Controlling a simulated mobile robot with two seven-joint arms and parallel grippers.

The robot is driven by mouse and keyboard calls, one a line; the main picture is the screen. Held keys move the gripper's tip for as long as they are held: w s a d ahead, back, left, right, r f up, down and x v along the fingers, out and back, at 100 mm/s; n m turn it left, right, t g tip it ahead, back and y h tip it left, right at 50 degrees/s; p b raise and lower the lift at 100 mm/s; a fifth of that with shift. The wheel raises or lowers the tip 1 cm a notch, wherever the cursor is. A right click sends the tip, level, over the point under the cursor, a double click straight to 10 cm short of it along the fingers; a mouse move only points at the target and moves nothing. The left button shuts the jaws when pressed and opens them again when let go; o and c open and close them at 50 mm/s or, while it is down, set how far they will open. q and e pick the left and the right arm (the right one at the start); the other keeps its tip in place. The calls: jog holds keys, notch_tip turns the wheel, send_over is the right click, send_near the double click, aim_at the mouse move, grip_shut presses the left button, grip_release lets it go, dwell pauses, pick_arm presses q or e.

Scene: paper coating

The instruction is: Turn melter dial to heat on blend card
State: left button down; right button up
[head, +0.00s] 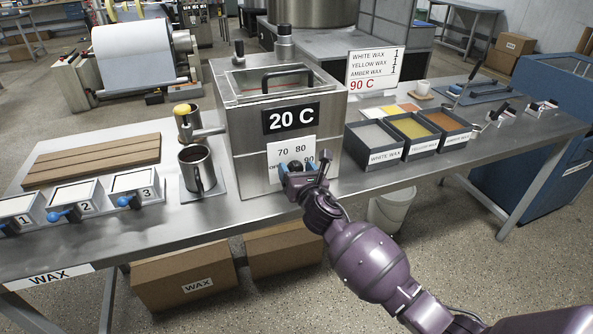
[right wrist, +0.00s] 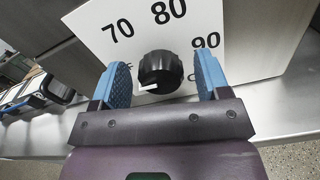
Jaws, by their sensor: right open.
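The melter (head: 232,150) is a steel box on the bench with a display (head: 291,118) reading 20 C. Below it, a white dial plate shows 70, 80 and 90, with other lettering partly hidden. The black dial (right wrist: 160,70) has a white mark at its lower left, away from the 70, 80 and 90. My right gripper (head: 304,172) is open at the dial. In the right wrist view its blue-padded fingers (right wrist: 160,84) stand on either side of the dial, with gaps visible. The blend card (head: 375,70) lists white, yellow and amber wax, 1 each, and 90 C.
Left of the melter are a metal jug (head: 197,172), a yellow-topped pot (head: 187,122), a wooden slatted board (head: 95,160) and numbered stands with blue levers. Right are wax bins (head: 373,155). The bench front edge (head: 180,235) is clear left of my arm.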

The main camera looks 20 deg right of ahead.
jog(key=shift+w, duration=0.1)
jog(key=shift+c, duration=0.3)
jog(key=c, duration=0.9)
pick_arm(q)
jog(key=shift+w, duration=0.25)
pick_arm(e)
jog(key=shift+o, duration=0.2)
pick_arm(q)
jog(key=shift+s, duration=0.1)
